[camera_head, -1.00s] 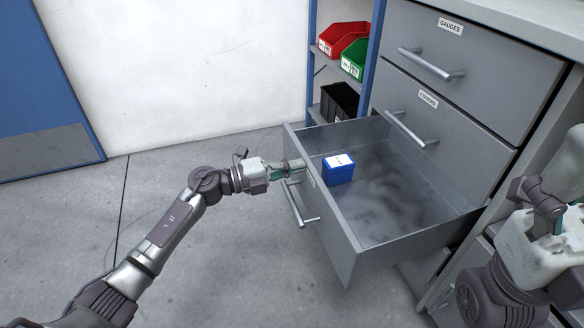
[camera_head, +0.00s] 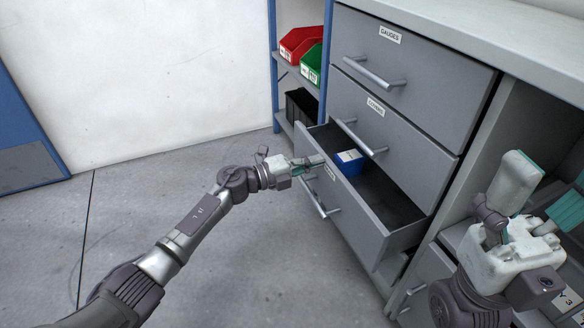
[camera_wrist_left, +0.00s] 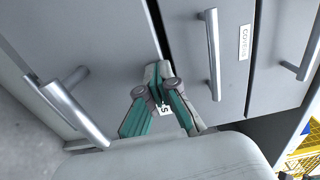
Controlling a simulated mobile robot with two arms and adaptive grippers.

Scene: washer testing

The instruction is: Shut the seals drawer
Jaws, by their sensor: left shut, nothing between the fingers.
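The open drawer (camera_head: 352,212) is the third one down in the grey cabinet and stands partly pulled out. Its label is mostly covered by my gripper; the left wrist view shows a letter S on it. Its bar handle (camera_head: 318,200) is on the front, below the gripper. A blue box (camera_head: 349,162) with a white top sits inside. My left gripper (camera_head: 310,162) is shut and empty, its fingertips against or very near the drawer front's upper part; it also shows in the left wrist view (camera_wrist_left: 158,80). My right gripper (camera_head: 540,195) is open, away at the right.
The gauges drawer (camera_head: 410,75) and the drawer below it (camera_head: 395,135) are closed above. A shelf with a red bin (camera_head: 300,43), a green bin (camera_head: 312,65) and a black bin (camera_head: 301,105) stands behind. Floor at left is clear.

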